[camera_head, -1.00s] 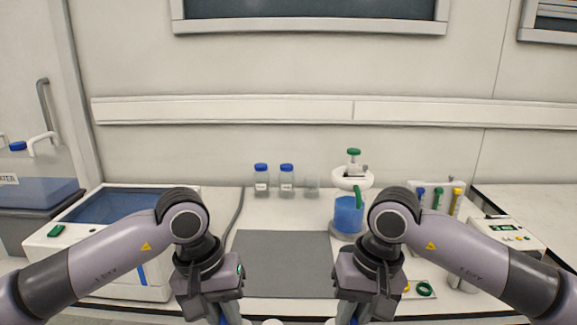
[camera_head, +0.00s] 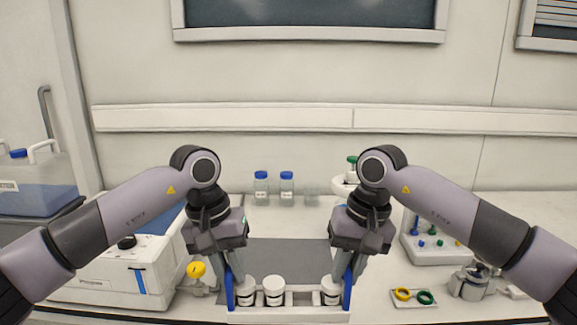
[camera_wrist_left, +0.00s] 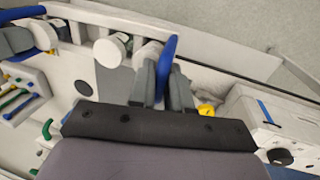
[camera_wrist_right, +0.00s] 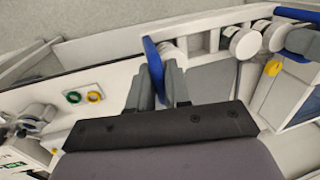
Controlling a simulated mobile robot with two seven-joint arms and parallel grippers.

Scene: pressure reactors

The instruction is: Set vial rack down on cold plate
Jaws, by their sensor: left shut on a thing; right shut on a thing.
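The white vial rack (camera_head: 300,314) is at the bottom centre of the head view, with a blue handle at each end. It holds white-capped vials (camera_head: 273,285), with an open gap right of the middle. My left gripper (camera_head: 232,275) is shut on the left blue handle (camera_head: 229,290), also seen in the left wrist view (camera_wrist_left: 166,62). My right gripper (camera_head: 349,273) is shut on the right blue handle (camera_head: 348,290), also seen in the right wrist view (camera_wrist_right: 153,65). The rack looks level. I cannot tell for certain which surface is the cold plate, or whether the rack touches anything.
A dark grey flat area (camera_head: 290,252) lies behind the rack. A white box (camera_head: 110,275) with a blue top and a yellow knob (camera_head: 196,270) stand left. Yellow and green rings (camera_head: 413,297) and a metal vessel (camera_head: 470,282) are right. Blue-capped bottles (camera_head: 261,187) stand behind.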

